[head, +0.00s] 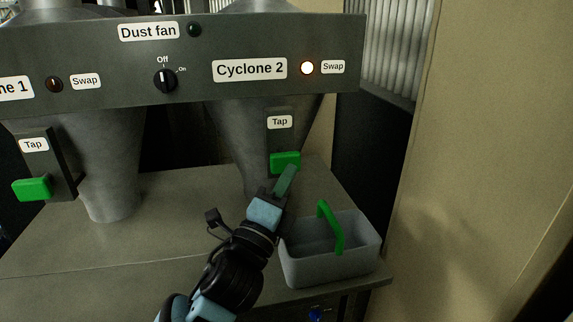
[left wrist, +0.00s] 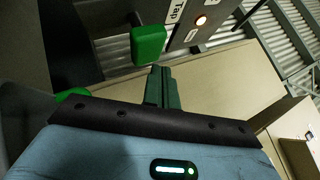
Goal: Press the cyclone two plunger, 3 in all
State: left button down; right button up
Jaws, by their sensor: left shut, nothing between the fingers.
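The cyclone 2 plunger is a green block (head: 285,160) under a "Tap" label, below the "Cyclone 2" sign (head: 249,69). It also shows in the left wrist view (left wrist: 148,45). My left gripper (head: 288,172) is shut and empty, its dark green fingers pointing up at the plunger's lower front. In the left wrist view, the shut fingers (left wrist: 160,72) end just below the plunger. I cannot tell whether they touch. The round Cyclone 2 lamp (head: 307,68) beside "Swap" is lit. My right gripper is not in view.
A grey bin (head: 335,268) with an upright green handle (head: 330,227) stands on the bench right of my left gripper. Another green plunger (head: 32,189) is at the left. The dust fan knob (head: 165,81) is on the panel. A beige wall (head: 490,150) bounds the right.

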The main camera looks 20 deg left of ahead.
aim_at(285, 165)
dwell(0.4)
pick_arm(q)
jog(key=shift+w+a, duration=0.25)
jog(key=shift+w, duration=0.1)
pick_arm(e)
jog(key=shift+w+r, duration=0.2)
pick_arm(q)
jog(key=shift+w+a, duration=0.7)
jog(key=shift+w, duration=0.25)
dwell(1.5)
jog(key=shift+s+d, duration=0.1)
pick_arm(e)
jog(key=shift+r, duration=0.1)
pick_arm(q)
jog(key=shift+s+d+p, duration=0.3)
jog(key=shift+s+d, duration=0.1)
jog(key=shift+s, duration=0.2)
jog(key=shift+s+d+p, duration=0.3)
jog(key=shift+s+d, duration=0.05)
jog(key=shift+s, duration=0.2)
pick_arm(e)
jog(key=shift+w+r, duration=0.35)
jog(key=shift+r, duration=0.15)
